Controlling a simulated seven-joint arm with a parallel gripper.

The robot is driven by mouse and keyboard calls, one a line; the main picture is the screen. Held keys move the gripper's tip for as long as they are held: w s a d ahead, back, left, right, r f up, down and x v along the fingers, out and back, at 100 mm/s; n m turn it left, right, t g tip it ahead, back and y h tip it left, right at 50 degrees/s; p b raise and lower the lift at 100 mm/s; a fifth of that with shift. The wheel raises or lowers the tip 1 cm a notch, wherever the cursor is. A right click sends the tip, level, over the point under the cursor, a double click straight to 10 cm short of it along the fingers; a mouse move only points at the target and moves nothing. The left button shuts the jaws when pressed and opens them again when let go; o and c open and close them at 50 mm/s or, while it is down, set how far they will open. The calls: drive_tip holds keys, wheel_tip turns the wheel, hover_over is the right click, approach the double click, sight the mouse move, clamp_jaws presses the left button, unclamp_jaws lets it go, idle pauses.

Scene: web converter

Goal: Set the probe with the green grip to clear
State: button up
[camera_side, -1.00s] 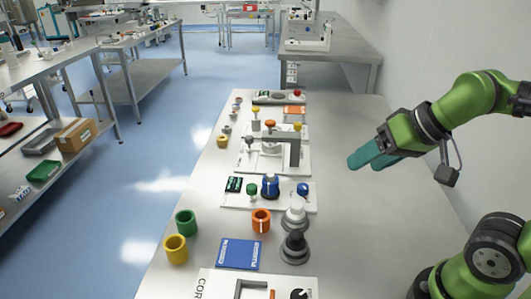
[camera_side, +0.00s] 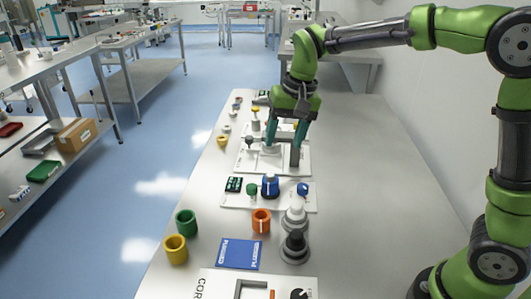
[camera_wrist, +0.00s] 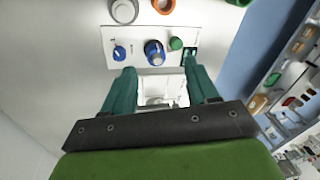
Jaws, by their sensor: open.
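A small green-topped knob (camera_side: 252,189) stands on a white panel (camera_side: 284,204), left of a large blue knob (camera_side: 270,187). I cannot tell whether it is the probe with the green grip. My gripper (camera_side: 285,139) points down over the white fixture behind that panel. Its teal fingers are apart, with nothing visibly held between them. In the wrist view my gripper (camera_wrist: 160,75) shows the fixture between its fingers, partly hidden.
A smaller blue knob (camera_side: 303,188) is at the panel's right. A grey upright post (camera_side: 295,152) stands close to my fingers. Green (camera_side: 186,222), yellow (camera_side: 176,248) and orange (camera_side: 261,220) cups stand nearer the camera. The bench's right side is clear.

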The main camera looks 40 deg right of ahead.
sight(251, 186)
drive_tip(key=w+a+f+m+g+h, duration=0.1)
drive_tip(key=w+a+m+g, duration=0.15)
drive_tip(key=w+m, duration=0.5)
drive_tip(key=shift+n+t, duration=0.25)
drive_tip(key=shift+n, duration=0.5)
drive_tip(key=f, duration=0.5)
drive_tip(key=w+f, duration=0.1)
drive_tip(key=f, duration=1)
drive_tip(key=shift+w+a+f, duration=0.2)
drive_tip(key=shift+a+f, duration=0.15)
drive_tip(key=shift+c, duration=0.3)
clamp_jaws()
